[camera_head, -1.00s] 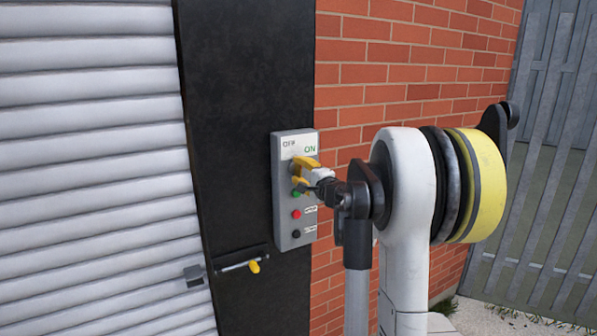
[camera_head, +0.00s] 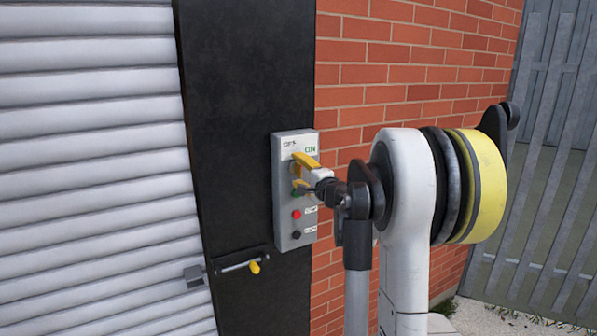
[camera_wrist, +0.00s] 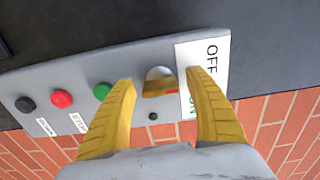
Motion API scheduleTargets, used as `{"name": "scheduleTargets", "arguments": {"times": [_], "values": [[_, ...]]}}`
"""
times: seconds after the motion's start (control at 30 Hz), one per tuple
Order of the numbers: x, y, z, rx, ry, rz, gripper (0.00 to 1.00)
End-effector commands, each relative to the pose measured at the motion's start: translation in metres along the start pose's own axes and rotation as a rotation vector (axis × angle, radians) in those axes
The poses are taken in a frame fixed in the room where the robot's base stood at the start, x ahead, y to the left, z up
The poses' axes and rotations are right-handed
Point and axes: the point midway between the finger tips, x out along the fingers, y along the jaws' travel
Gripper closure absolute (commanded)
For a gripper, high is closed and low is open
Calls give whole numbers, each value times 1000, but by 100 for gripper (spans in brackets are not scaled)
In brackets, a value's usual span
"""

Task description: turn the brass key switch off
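The grey control box (camera_head: 282,215) is on the black panel beside the shutter. The brass key switch (camera_wrist: 159,82) is near its labelled end, next to the white OFF/ON plate (camera_wrist: 204,62). My gripper (camera_wrist: 158,80) has its two yellow fingers spread on either side of the key, with a visible gap to each. Whether its tips touch the box face is unclear. In the head view my gripper (camera_head: 299,172) is at the upper part of the box and hides the key. The key's exact pointing direction is hard to tell.
Below the switch are a green button (camera_wrist: 102,91), a red button (camera_wrist: 62,98) and a black button (camera_wrist: 26,104). A yellow-tipped latch (camera_head: 254,267) is lower on the black panel. A brick wall (camera_head: 400,70) is to the right, a ribbed shutter (camera_head: 90,160) to the left.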

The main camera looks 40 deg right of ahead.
Motion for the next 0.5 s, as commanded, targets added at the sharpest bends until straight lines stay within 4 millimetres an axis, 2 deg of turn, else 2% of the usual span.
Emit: {"name": "scheduleTargets", "arguments": {"times": [0.13, 0.23, 0.5], "values": [[-3, 0, 0, 0, 1, 0, 37], [-13, 0, -1, 0, 2, 0, 37], [-72, 0, -1, 0, 3, 0, 37]]}}
